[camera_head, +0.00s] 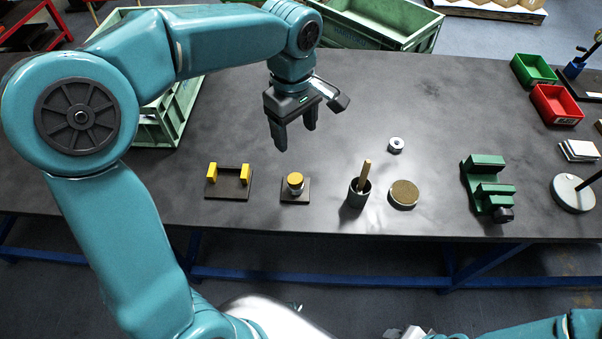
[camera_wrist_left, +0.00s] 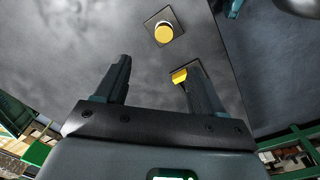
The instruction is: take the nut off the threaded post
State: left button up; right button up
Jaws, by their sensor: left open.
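A small dark square plate (camera_head: 287,201) near the table's front edge bears a short upright round piece with a yellow top (camera_head: 295,178) and a pale silvery band under it. This looks like the nut on its post; I cannot make out threads. In the left wrist view the yellow top (camera_wrist_left: 164,33) shows from above, beyond the fingers. My left gripper (camera_head: 294,139) is open and empty, fingers pointing down, above the table and farther back than the post. The gap between its fingers also shows in the left wrist view (camera_wrist_left: 157,70). My right gripper is not in view.
A dark plate with two yellow uprights (camera_head: 229,186) stands left of the post. To the right are a cup with a wooden stick (camera_head: 358,194), a brown-topped disc (camera_head: 403,194), a grey ring (camera_head: 396,145) and a green fixture (camera_head: 486,185). The table's middle back is clear.

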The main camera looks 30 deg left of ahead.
pick_arm(q)
send_over(296, 179)
notch_tip(296, 179, down, 9)
jog(key=shift+a+f+b, duration=0.1)
jog(key=shift+b, duration=0.35)
jog(key=shift+s+f, duration=0.15)
jog(key=shift+f, duration=2.95)
jog(key=c, duration=1.1)
